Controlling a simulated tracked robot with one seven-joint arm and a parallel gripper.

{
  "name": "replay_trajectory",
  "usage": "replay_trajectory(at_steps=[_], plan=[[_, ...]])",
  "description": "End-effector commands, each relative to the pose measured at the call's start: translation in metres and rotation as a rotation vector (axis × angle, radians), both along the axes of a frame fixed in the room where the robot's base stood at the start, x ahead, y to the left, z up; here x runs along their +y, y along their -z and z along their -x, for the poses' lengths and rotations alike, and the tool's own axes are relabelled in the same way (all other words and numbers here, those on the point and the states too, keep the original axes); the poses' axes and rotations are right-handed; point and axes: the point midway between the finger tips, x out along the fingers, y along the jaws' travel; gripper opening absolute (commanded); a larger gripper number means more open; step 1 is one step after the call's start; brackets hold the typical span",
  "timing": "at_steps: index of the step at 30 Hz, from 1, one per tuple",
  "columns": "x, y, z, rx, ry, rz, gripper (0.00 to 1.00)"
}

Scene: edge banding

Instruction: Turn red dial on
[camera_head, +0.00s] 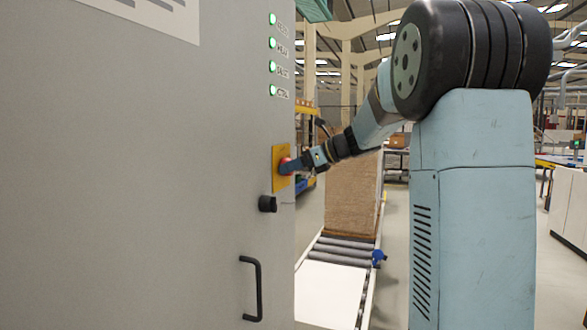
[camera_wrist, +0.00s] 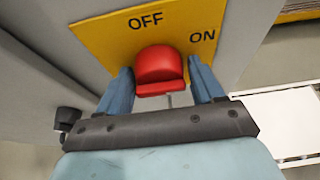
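The red dial (camera_wrist: 160,68) sits on a yellow plate (camera_wrist: 105,38) lettered OFF above the dial and ON to its upper right. Its rounded end faces the OFF side in the wrist view. My gripper (camera_wrist: 161,76) has one blue finger on each side of the dial, with slim gaps showing, so it looks open around it. Whether a finger touches the dial is hard to tell. In the head view, the gripper (camera_head: 291,165) reaches the plate (camera_head: 280,181) from the right and hides most of the dial.
The plate is on a grey cabinet (camera_head: 130,180). Below it are a black knob (camera_head: 267,204) and a black handle (camera_head: 252,288). Several green lights (camera_head: 273,43) are above. A roller conveyor (camera_head: 342,254) with a brown board stack (camera_head: 352,195) stands right of the cabinet.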

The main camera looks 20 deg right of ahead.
Motion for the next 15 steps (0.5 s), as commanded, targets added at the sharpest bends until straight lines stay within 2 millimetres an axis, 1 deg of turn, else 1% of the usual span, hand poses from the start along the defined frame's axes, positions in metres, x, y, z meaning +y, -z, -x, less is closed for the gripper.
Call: replay_trajectory(at_steps=[1,4,11,15], plan=[[0.0001,0.0002,0.0001,0.0,0.0,0.0,0.72],[0.0001,0.0004,0.0001,0.001,0.0,0.001,0.81],[0.0,0.0007,0.0003,0.001,-0.001,0.001,0.81],[-0.0052,-0.0018,0.0035,0.0,0.001,0.001,0.81]])
